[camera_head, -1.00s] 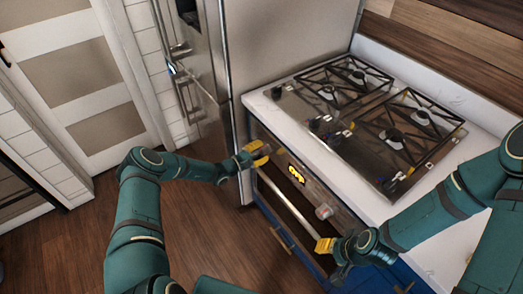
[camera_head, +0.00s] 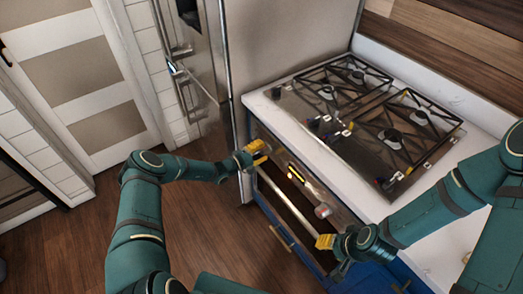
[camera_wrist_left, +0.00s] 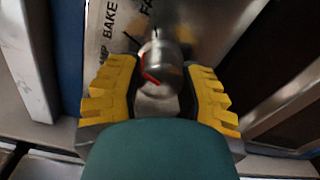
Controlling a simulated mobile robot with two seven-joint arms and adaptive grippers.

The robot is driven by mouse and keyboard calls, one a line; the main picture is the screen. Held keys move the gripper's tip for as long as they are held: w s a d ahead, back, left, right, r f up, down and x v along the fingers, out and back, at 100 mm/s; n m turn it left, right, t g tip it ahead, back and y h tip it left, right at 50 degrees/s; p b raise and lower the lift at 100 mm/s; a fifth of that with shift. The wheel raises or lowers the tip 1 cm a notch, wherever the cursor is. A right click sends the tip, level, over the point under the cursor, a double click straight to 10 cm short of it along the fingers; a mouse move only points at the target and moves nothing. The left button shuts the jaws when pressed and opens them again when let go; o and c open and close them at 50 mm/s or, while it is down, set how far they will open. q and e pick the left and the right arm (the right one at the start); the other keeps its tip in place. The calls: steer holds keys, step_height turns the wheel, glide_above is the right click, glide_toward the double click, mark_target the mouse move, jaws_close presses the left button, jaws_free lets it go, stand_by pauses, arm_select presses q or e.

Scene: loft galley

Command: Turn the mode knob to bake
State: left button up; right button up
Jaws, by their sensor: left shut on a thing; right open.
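The mode knob (camera_wrist_left: 160,62) is a round metal knob with a red pointer line, on the oven's panel (camera_wrist_left: 205,20). In the left wrist view the letters BAKE stand to the upper left of the knob, with other partly cut-off words beside them. The red line lies on the knob's left side. My left gripper (camera_head: 260,154) is shut on the knob, one yellow finger on each side; it hides the knob in the head view. My right gripper (camera_head: 325,241) is open near the right end of the oven handle (camera_head: 290,205); whether it touches is unclear.
A second knob (camera_head: 323,211) sits right of the lit display (camera_head: 296,174). The gas cooktop (camera_head: 350,140) lies above on the white counter (camera_head: 285,118). A steel fridge (camera_head: 285,45) stands close on the left. The wooden floor (camera_head: 190,230) is clear.

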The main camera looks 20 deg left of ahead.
arm_select(q)
steer(key=o, duration=1.2)
steer(key=shift+w, duration=0.1)
steer(key=v, duration=1.2)
steer(key=shift+a, duration=0.1)
